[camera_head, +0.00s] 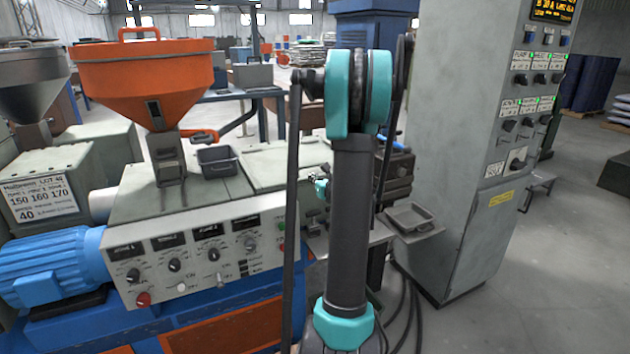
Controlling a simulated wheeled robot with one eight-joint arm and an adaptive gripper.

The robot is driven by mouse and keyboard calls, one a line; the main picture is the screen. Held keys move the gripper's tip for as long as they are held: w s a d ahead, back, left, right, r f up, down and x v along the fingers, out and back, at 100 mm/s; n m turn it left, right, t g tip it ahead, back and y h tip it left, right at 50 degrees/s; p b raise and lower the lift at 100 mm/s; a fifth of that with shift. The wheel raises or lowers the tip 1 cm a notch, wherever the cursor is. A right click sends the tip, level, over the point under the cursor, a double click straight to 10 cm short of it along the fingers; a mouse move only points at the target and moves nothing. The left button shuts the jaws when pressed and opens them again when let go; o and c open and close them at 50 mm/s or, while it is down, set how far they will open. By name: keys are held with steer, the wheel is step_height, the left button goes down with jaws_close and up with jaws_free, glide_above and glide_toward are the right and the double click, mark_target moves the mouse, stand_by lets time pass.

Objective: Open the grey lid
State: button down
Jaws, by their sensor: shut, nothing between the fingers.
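A grey hopper (27,98) stands at the far left, cut by the picture's edge. A grey lid (32,63) appears to lie flat and closed on its top. A second flat grey panel (278,168) lies on the machine top, right of the orange hopper; I cannot tell whether it lifts. My arm rises through the middle of the picture, right of both. A small teal part of my arm shows behind it, near the machine's right end. My gripper's fingers are hidden, so no contact with either grey cover shows.
An orange hopper (145,85) with a handled orange top stands on the machine, between the grey hopper and my arm. A small dark tray (217,162) sits beside it. A blue motor (45,268) is at left. A tall control cabinet (460,140) stands at right, with open floor beyond.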

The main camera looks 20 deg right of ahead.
steer(key=w, duration=0.5)
steer(key=shift+w+a+f, duration=0.15)
steer(key=shift+w+f, duration=0.25)
